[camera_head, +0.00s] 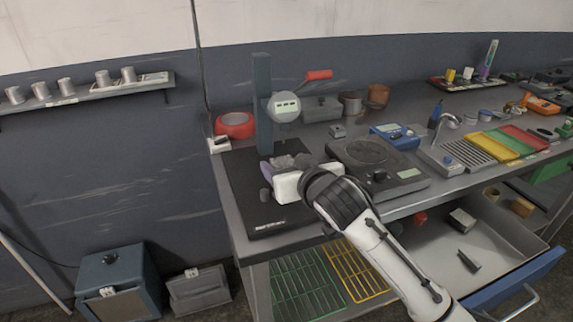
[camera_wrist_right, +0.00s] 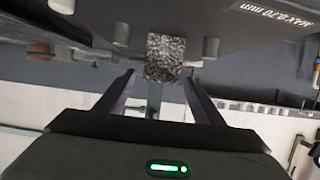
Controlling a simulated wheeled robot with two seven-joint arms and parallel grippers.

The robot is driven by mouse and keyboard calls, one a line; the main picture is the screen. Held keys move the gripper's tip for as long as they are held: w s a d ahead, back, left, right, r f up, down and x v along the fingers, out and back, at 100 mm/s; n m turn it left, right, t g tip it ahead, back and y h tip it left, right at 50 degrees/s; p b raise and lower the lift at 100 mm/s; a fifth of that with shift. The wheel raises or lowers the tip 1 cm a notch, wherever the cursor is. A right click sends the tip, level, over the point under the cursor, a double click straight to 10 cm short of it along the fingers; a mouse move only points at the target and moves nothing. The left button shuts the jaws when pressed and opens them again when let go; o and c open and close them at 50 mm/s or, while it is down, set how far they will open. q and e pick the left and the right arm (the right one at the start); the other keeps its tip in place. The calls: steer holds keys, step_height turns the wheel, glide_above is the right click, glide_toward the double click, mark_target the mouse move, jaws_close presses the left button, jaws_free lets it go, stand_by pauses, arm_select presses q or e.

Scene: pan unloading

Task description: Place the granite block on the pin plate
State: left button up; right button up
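My right gripper (camera_head: 284,165) reaches over a black plate (camera_head: 250,211) at the left end of the bench. In the right wrist view the granite block (camera_wrist_right: 165,58), grey and speckled, is between and slightly beyond the fingertips. The fingers are apart, with a visible gap on each side of the block. In the head view my gripper largely hides the block. Short grey pins (camera_wrist_right: 211,47) stand up near the block in the wrist view; the lettered black plate appears to be the pin plate. Whether the block touches the plate is unclear. My left gripper is not seen.
A gauge stand with a red handle (camera_head: 318,75) rises behind the plate. A dark scale-like device (camera_head: 371,152) is close on the right. An open drawer (camera_head: 478,240) juts out below. A red ring-shaped item (camera_head: 235,124) lies behind left.

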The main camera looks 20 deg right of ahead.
steer(key=shift+f, duration=0.2)
steer(key=v, duration=1)
steer(key=shift+s+r, duration=0.2)
steer(key=shift+r, duration=0.05)
